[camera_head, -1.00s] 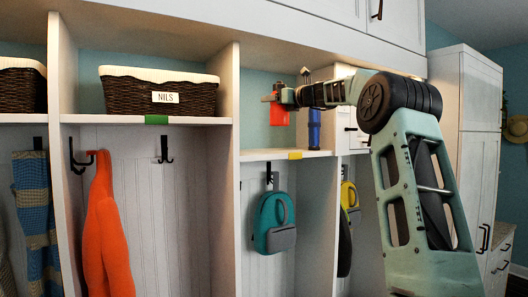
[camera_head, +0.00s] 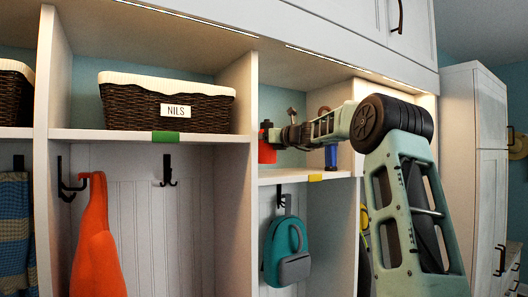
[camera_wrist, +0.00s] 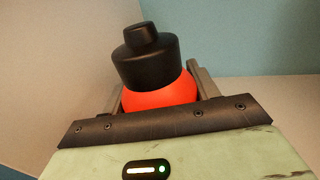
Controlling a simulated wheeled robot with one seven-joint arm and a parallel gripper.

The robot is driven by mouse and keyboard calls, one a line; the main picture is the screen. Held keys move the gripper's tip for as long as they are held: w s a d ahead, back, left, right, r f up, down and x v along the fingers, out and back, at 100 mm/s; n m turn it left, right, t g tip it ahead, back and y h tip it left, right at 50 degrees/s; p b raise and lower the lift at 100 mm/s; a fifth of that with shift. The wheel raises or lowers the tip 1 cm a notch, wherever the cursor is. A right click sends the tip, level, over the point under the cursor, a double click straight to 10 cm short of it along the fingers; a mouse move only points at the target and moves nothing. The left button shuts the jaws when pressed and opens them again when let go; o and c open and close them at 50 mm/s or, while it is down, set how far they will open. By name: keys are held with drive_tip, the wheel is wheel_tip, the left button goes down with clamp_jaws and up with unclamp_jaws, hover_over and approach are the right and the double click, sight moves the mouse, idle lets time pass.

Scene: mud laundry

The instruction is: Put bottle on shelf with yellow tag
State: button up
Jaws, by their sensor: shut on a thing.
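My gripper (camera_head: 268,134) is shut on a red-orange bottle (camera_head: 266,152) with a black cap. It holds the bottle upright at the left side of the shelf bay, close to the divider. In the wrist view the bottle (camera_wrist: 160,88) sits between the two fingers, its lower part hidden by the gripper body. The shelf (camera_head: 288,177) carries a yellow tag (camera_head: 315,178) on its front edge. The bottle's base is at or just above the shelf surface; I cannot tell whether it touches.
A blue bottle-like object (camera_head: 331,156) stands on the same shelf at the right, below my arm. The left shelf with a green tag (camera_head: 165,138) holds a wicker basket (camera_head: 165,103) marked NILS. A teal backpack (camera_head: 287,251) hangs below. Cabinets (camera_head: 330,25) close off the top.

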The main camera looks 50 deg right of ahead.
sight(263, 148)
drive_tip(key=shift+f+p, duration=0.3)
drive_tip(key=shift+f, duration=1.6)
drive_tip(key=shift+f, duration=0.2)
drive_tip(key=o, duration=1)
drive_tip(key=shift+r, duration=0.1)
drive_tip(key=shift+o, duration=0.2)
drive_tip(key=shift+r, duration=0.15)
